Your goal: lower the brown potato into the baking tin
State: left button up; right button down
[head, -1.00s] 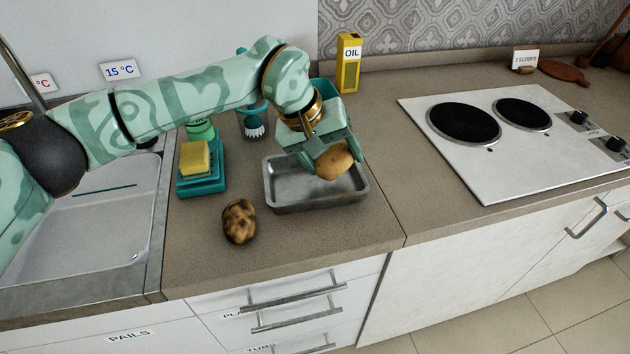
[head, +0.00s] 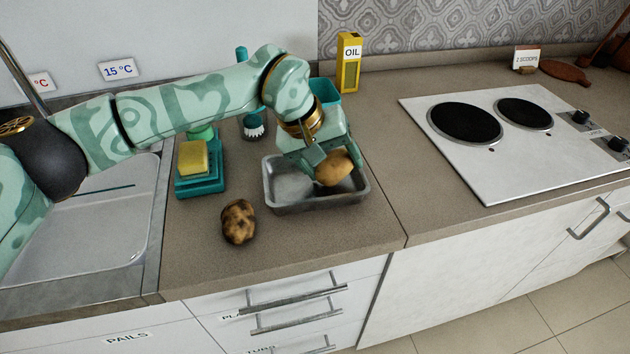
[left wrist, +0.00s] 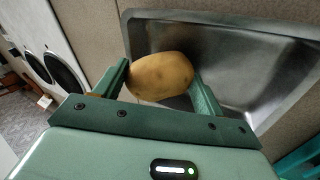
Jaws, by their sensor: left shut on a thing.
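The brown potato (head: 334,168) is held between the fingers of my left gripper (head: 328,160). It is over the right part of the grey metal baking tin (head: 283,205), low and close to the tin's inside; I cannot tell whether it touches the bottom. In the left wrist view the potato (left wrist: 160,76) sits between the two green fingers of the gripper (left wrist: 165,85), with the tin (left wrist: 225,50) behind it. My right gripper is not in view.
A dark, blotchy potato (head: 239,222) lies on the counter left of the tin. A yellow sponge (head: 193,157) rests on a teal holder (head: 200,185). A yellow oil box (head: 348,62) stands behind. A hob (head: 510,135) lies to the right, a sink (head: 95,225) to the left.

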pick_arm(q)
jog(key=shift+f, duration=0.4)
jog(key=o, duration=1.1)
jog(key=shift+c, duration=0.2)
jog(key=shift+s+f, duration=0.1)
jog(key=shift+f, duration=0.05)
